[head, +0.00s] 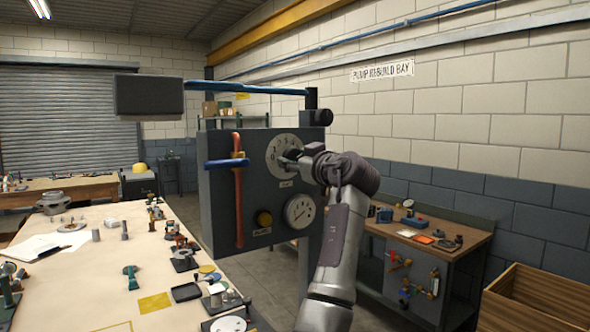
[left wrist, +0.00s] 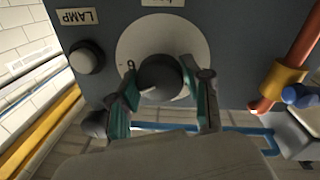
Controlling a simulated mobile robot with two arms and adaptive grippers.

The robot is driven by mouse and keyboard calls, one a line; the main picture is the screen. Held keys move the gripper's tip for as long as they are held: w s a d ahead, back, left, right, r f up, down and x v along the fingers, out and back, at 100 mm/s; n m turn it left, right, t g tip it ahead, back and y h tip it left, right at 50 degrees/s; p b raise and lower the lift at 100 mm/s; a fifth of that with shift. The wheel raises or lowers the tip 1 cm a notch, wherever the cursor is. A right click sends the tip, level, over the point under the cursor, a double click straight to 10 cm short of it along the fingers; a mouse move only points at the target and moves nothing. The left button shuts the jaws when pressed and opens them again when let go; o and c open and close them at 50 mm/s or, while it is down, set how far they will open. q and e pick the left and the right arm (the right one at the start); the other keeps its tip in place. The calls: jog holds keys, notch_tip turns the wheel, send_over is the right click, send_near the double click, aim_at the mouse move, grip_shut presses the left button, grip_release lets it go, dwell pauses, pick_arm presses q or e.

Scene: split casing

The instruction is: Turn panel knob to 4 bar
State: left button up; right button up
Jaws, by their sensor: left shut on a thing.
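The grey panel (head: 258,165) stands in the middle of the head view. Its pale round dial (head: 284,150) has a numbered scale, partly covered by my left gripper (head: 296,160). In the left wrist view the dark round knob (left wrist: 163,74) sits at the centre of the dial plate (left wrist: 135,42). The teal-padded fingers of my left gripper (left wrist: 165,97) are on either side of the knob, shut on it. The knob is hidden in the head view, and I cannot tell which number it points at. My right gripper is not in view.
A cluttered table (head: 110,290) stands at left. A workbench (head: 440,235) and wooden crate (head: 540,300) are at right.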

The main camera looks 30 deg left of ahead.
pick_arm(q)
jog(key=shift+n+y+b, duration=0.3)
jog(key=shift+n+b, duration=0.75)
jog(key=shift+n, duration=2.45)
jog(key=o, duration=1.1)
jog(key=shift+w, duration=0.1)
jog(key=shift+o, duration=0.2)
jog(key=r+v, duration=0.1)
jog(key=v, duration=1.1)
jog(key=shift+f, duration=0.45)
